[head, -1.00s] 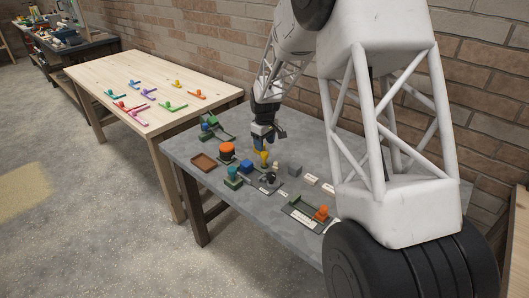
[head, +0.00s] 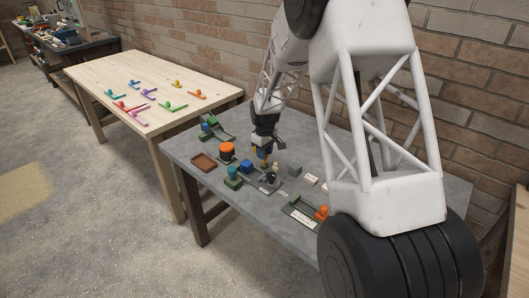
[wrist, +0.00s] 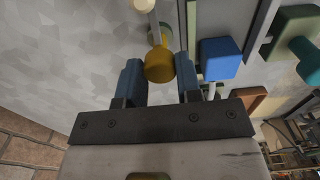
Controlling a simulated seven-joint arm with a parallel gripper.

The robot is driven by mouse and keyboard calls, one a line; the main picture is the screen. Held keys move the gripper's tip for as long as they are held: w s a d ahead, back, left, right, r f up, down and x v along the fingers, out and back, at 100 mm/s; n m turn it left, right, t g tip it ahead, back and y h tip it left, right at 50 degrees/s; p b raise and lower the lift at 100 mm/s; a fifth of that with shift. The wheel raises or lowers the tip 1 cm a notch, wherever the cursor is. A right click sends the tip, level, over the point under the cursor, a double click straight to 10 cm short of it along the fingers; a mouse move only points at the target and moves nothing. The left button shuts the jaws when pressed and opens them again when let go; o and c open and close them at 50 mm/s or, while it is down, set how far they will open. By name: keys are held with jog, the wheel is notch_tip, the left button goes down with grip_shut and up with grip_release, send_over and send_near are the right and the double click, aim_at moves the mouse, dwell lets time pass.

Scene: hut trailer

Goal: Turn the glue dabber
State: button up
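A yellow round-headed piece (wrist: 158,66), likely the glue dabber, is between my fingers in the wrist view. A pale stem or bar extends from it toward the top of that view. My gripper (wrist: 160,80) is open, with one blue finger on each side of the yellow head and narrow gaps beside it. In the head view my gripper (head: 263,156) is low over the middle of the grey table (head: 180,150) and mostly hides the yellow piece.
A blue block (wrist: 219,58) is close beside the right finger in the wrist view. A teal-knobbed green piece (head: 233,175), an orange-capped dark pot (head: 227,149) and a brown tray (head: 203,162) are left of my gripper. A grey cube (head: 295,170) is to its right.

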grip_shut()
jog(key=shift+m, duration=0.3)
jog(key=m, duration=1.8)
dwell(0.4)
